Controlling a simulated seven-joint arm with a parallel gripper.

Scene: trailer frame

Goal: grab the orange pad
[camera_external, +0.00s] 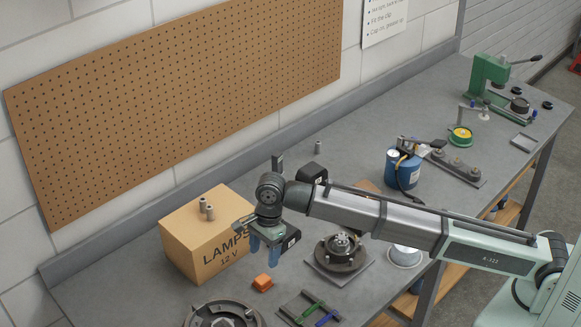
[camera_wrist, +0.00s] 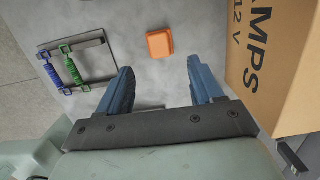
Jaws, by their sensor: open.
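The orange pad (camera_external: 262,282) is a small block lying on the grey bench, in front of the cardboard box. It also shows in the wrist view (camera_wrist: 159,43), upper middle, beyond the fingertips and between their lines. My gripper (camera_external: 265,256) is above the bench next to the box, with its blue fingers pointing down. In the wrist view my gripper (camera_wrist: 161,77) has its two blue fingers spread apart with nothing between them. The pad is apart from both fingers, and all of its top is visible.
The cardboard box (camera_external: 205,240) marked LAMPS 12 V stands close beside my gripper. A frame with green and blue coils (camera_wrist: 76,67) lies left of the pad in the wrist view. A round metal part (camera_external: 223,316) and a hub on a plate (camera_external: 340,252) are nearby.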

